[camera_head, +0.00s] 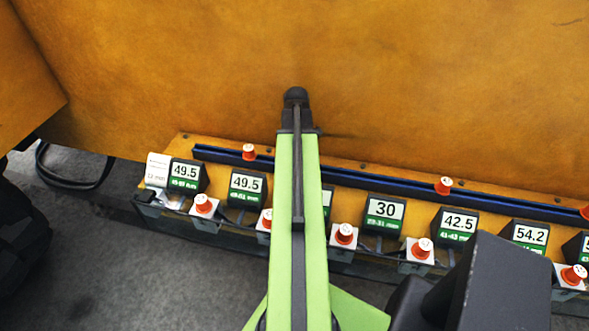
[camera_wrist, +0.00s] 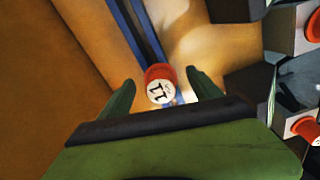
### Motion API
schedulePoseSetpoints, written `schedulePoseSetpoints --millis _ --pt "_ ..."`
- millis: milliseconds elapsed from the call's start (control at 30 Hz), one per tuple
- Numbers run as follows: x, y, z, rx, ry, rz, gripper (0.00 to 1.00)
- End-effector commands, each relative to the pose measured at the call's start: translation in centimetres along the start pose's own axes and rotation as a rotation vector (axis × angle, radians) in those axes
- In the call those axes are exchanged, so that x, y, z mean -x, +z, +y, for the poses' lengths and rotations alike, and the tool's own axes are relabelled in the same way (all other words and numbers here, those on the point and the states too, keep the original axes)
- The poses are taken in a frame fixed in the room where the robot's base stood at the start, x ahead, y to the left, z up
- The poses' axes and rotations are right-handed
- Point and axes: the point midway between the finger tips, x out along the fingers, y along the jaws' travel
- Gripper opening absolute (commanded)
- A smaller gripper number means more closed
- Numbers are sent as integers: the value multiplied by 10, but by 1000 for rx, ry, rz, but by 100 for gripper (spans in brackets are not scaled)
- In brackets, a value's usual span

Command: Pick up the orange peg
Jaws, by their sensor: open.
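My gripper (camera_wrist: 160,78) is open, with one green finger on each side of this peg. I cannot tell whether either finger touches it. In the head view my green arm covers the middle of the rail, and my gripper's fingers cannot be made out. Other orange pegs show there along the rail, one left of my arm (camera_head: 249,152) and one to the right (camera_head: 444,185).
A row of black blocks with number labels, such as 30 (camera_head: 385,210) and 42.5 (camera_head: 456,225), stands in front of the rail (camera_head: 380,179). Several orange pegs on white mounts (camera_head: 345,233) stand among them. A large orange-brown panel (camera_head: 420,80) rises behind.

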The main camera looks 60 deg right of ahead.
Motion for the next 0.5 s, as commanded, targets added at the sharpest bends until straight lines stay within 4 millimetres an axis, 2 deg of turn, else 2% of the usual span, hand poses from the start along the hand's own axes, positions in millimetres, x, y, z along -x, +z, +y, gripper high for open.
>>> schedulePoseSetpoints --millis 33,267,500 --pt "-10 0 0 0 0 0 74" --pt "-6 0 0 0 0 0 72" --pt "-6 0 0 0 0 0 41"
